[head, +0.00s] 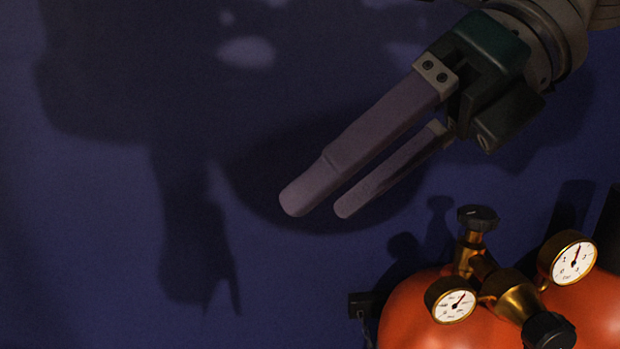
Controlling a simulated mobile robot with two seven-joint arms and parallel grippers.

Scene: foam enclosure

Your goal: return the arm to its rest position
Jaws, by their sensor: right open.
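My right gripper (318,206) comes in from the upper right and points down and to the left. Its two long greyish fingers are apart with nothing between them. Its dark green and black body (490,75) is at the upper right, and part of my grey wrist shows at the top edge. The gripper appears clear of the objects at the lower right. My left gripper is not in this view.
An orange tank (410,310) stands at the lower right, cut off by the frame. It carries brass fittings (513,290), black knobs (478,217) and two round gauges (457,305). The blue surface (80,250) at the left is bare, with dark shadows on it.

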